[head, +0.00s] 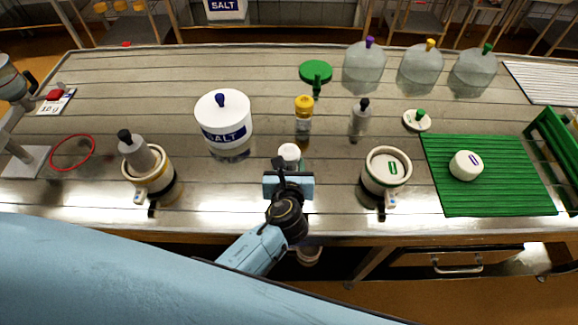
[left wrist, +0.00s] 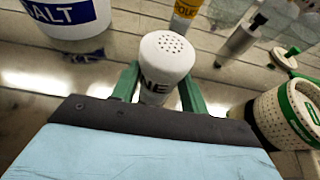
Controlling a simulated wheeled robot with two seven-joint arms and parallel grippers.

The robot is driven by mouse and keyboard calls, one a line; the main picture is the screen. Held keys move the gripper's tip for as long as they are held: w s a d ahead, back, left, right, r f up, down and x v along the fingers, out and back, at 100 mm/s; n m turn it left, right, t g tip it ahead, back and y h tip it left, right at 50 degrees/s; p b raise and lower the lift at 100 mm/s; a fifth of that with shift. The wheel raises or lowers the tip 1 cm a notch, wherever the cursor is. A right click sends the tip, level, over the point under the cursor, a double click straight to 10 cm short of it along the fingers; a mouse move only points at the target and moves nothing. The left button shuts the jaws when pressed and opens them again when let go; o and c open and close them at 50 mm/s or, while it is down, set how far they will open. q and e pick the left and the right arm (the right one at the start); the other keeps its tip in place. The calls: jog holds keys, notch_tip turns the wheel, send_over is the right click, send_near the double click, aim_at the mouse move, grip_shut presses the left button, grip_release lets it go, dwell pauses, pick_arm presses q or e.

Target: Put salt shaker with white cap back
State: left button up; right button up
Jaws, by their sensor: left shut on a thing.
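The salt shaker with white cap (head: 289,152) is near the front middle of the table in the head view. In the left wrist view the shaker (left wrist: 166,58) shows its perforated white cap and dark letters, partly cut off, on its side. My left gripper (head: 288,170) is shut on it; the green fingers (left wrist: 158,88) stand on both sides of its body. The shaker looks roughly upright. I cannot tell whether its base touches the table. Its lower part is hidden by the gripper. My right gripper is not in view.
A white salt tub (head: 222,128) stands left of the shaker, a yellow-capped shaker (head: 304,118) just behind. A grey black-capped bottle (head: 360,120) and a cheese mould (head: 384,172) are to the right. Another mould (head: 155,180) is left. A green mat (head: 505,190) lies far right.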

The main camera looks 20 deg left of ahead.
pick_arm(q)
jog(key=o, duration=0.6)
jog(key=shift+f, duration=0.15)
jog(key=o, duration=0.4)
jog(key=shift+r, duration=0.25)
jog(key=p+v, duration=0.1)
jog(key=v, duration=1.1)
jog(key=shift+f, duration=0.1)
